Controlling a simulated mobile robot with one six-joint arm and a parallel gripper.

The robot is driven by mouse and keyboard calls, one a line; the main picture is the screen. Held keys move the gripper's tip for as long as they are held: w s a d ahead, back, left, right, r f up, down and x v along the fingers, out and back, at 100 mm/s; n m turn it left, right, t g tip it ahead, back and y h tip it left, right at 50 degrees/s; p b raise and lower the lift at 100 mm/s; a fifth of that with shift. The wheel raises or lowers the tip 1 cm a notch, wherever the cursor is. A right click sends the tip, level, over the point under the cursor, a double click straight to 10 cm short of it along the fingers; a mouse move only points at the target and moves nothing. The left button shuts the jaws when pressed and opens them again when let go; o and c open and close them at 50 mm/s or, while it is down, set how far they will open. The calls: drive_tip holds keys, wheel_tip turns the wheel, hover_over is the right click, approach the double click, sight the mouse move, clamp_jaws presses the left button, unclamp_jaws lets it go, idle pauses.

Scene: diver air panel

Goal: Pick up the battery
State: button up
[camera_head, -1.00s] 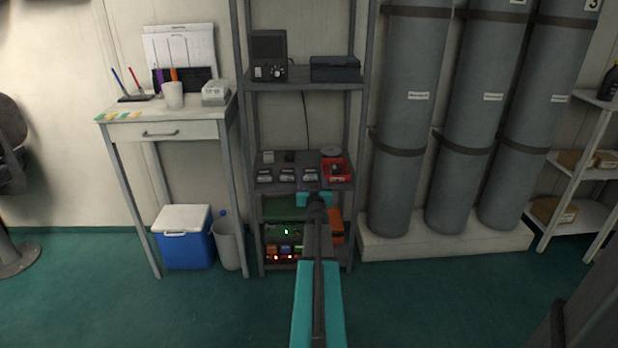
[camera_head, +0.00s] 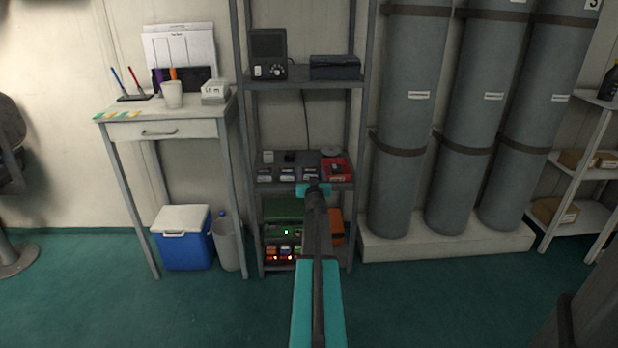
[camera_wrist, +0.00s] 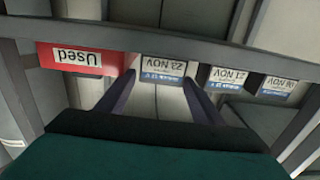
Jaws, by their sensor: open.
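Three batteries stand in a row at the front of the middle shelf in the head view: a left one (camera_head: 264,174), a middle one (camera_head: 287,174) and a right one (camera_head: 309,175). In the wrist view, which is upside down, they show white-and-blue date labels. The battery nearest the red tray (camera_wrist: 163,70) reads "22 NOV". My gripper (camera_wrist: 158,82) is open and empty, its two fingers pointing towards that battery, one to each side of it in the picture. Whether the fingertips reach it I cannot tell. In the head view my wrist hides the fingers.
A red tray (camera_head: 346,172), labelled "Used" in the wrist view (camera_wrist: 80,60), sits right beside that battery. The shelf edge (camera_wrist: 220,52) crosses the wrist view. Chargers with lit lamps (camera_head: 283,256) are on the bottom shelf. Rack posts (camera_head: 357,120) stand at the sides.

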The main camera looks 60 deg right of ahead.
idle(0.3)
drive_tip(key=c, duration=1.1)
drive_tip(key=shift+r, duration=0.1)
drive_tip(key=shift+r+p, duration=1.05)
drive_tip(key=shift+r, duration=0.65)
drive_tip(key=v, duration=0.5)
drive_tip(key=w+r+p+v, duration=0.1)
drive_tip(key=v, duration=0.4)
drive_tip(key=a+v, duration=0.1)
drive_tip(key=v, duration=0.5)
drive_tip(key=shift+w+a+r+p, duration=0.1)
drive_tip(key=shift+w+r+p, duration=0.15)
drive_tip(key=shift+w+p, duration=0.15)
